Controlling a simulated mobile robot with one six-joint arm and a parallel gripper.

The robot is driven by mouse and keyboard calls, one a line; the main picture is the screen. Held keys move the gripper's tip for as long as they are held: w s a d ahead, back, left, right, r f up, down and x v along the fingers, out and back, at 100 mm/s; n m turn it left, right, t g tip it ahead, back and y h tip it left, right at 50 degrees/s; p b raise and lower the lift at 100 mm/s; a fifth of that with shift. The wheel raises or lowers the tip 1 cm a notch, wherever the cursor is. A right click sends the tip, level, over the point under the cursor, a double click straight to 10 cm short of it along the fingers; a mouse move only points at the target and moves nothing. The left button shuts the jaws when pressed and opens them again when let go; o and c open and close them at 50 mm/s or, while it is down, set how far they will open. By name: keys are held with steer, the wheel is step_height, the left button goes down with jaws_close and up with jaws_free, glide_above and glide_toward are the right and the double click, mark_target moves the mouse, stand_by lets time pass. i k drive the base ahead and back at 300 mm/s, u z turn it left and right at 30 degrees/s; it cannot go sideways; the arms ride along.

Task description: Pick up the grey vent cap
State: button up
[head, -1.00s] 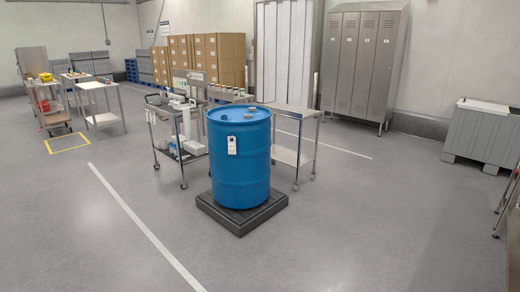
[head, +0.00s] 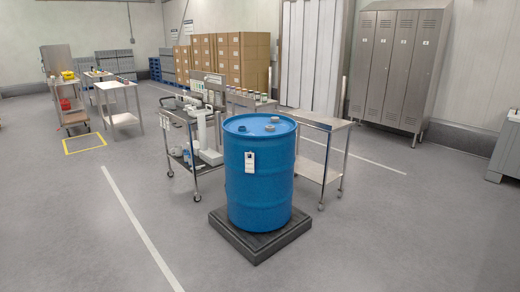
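A blue drum (head: 260,185) stands upright on a black square pallet (head: 262,243) in the middle of the view. Small grey caps sit on its lid: one (head: 269,128) near the middle right and one (head: 274,119) just behind it. A further small fitting (head: 242,128) shows on the left of the lid. I cannot tell at this size which of them is the vent cap. A white tag hangs on the drum's front. My gripper is not in view.
A steel cart (head: 190,165) with white equipment stands close behind the drum on the left. A steel table (head: 322,122) stands behind it on the right. Lockers (head: 398,70) and stacked cartons (head: 250,55) line the back. The floor in front and to the left is clear.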

mark_target(269, 128)
steer(key=u, duration=0.25)
steer(key=i, duration=1.45)
steer(key=u, duration=0.15)
